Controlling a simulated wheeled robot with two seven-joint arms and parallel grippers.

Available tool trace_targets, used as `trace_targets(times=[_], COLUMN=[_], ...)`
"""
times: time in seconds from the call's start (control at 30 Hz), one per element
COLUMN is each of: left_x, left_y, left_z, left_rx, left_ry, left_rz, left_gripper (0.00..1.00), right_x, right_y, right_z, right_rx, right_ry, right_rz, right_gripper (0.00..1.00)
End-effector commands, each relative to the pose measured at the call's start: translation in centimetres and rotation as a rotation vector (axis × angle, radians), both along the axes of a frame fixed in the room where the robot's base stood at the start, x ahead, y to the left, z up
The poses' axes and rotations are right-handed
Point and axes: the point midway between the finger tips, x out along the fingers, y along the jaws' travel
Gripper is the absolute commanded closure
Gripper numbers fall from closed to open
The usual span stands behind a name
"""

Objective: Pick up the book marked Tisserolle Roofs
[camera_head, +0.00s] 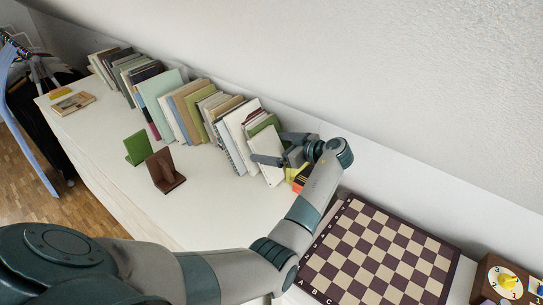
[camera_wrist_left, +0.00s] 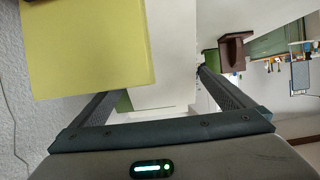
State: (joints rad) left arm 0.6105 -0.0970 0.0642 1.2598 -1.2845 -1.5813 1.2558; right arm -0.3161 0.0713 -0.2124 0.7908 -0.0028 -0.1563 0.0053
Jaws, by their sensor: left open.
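No title is readable in these pictures, so I cannot tell which book is marked Tisserolle Roofs. My left gripper (camera_head: 267,147) is open at the right end of the book row, its fingers reaching in around a white book (camera_head: 268,168) and a green book (camera_head: 262,124) there. In the left wrist view, my left gripper (camera_wrist_left: 163,85) has its fingers spread. A pale white surface (camera_wrist_left: 150,60) shows between them, and a yellow-green cover (camera_wrist_left: 85,45) fills the upper left, close to the camera. I cannot tell whether the fingers touch any book. My right gripper is not in view.
Leaning books (camera_head: 170,105) run along the wall on a white top (camera_head: 215,200). A green bookend (camera_head: 138,148) and a brown one (camera_head: 165,170) stand in front. A chessboard (camera_head: 380,252) lies at the right. The white top's front middle is bare.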

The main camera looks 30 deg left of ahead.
Motion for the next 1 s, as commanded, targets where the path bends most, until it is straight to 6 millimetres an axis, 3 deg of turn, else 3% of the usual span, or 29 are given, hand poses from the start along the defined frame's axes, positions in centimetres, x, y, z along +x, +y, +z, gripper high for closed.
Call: trace_targets(times=[0.27,0.47,1.0], left_x=[0.0,0.0,0.1], left_y=[0.0,-0.1,1.0], left_z=[0.0,0.0,0.4], left_rx=[0.0,0.0,0.001], left_ry=[0.0,0.0,-0.002], left_rz=[0.0,0.0,-0.001], left_gripper=[0.0,0.43,0.43], right_x=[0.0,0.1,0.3], right_y=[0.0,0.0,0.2], right_z=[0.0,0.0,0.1], right_rx=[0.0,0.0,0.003], right_ry=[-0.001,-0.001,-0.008], right_rz=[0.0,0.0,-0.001], right_gripper=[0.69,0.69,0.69])
